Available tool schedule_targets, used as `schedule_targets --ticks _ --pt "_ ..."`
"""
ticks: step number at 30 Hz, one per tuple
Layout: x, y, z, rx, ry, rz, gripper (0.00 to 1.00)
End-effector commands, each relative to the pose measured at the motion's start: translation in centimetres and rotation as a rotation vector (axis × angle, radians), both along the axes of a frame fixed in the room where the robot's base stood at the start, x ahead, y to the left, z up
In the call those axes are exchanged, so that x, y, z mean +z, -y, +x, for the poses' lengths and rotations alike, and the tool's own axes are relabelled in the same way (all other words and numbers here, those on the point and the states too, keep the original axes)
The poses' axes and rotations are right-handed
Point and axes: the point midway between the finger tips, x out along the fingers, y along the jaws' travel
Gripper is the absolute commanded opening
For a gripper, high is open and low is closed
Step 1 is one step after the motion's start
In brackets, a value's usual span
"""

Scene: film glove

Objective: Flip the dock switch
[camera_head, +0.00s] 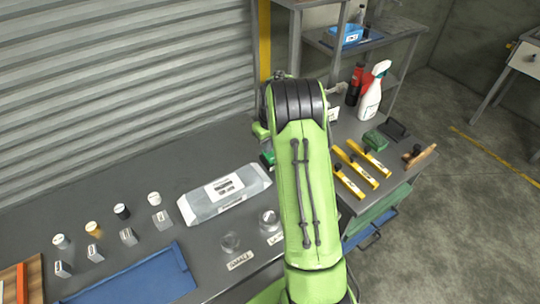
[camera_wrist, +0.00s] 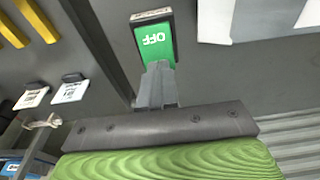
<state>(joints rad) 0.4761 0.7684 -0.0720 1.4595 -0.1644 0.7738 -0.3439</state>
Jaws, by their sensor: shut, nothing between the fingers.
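The dock switch (camera_wrist: 152,36) is a green rocker in a dark frame, marked OFF, which appears upside down at the top of the wrist view. In the head view a small green piece that looks like it (camera_head: 267,158) shows just left of my arm, mostly hidden. My gripper (camera_wrist: 157,70) is shut and empty, its fingertips at the lower edge of the green rocker. The fingertips overlap that edge in the picture; I cannot tell whether they touch it. In the head view my arm hides the gripper.
A grey-white packet (camera_head: 225,195), several small labelled jars and a blue tray (camera_head: 135,280) lie on the bench to the left. A shelf (camera_head: 335,40) rises behind.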

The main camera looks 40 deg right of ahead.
Motion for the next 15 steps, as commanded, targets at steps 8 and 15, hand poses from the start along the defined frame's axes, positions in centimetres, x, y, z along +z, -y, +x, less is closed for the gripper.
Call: schedule_targets --ticks 8,15 --pt "-0.3 0.0 0.0 0.000 -0.002 0.000 0.00" --pt "1.8 0.0 0.0 0.000 0.000 0.000 0.00"
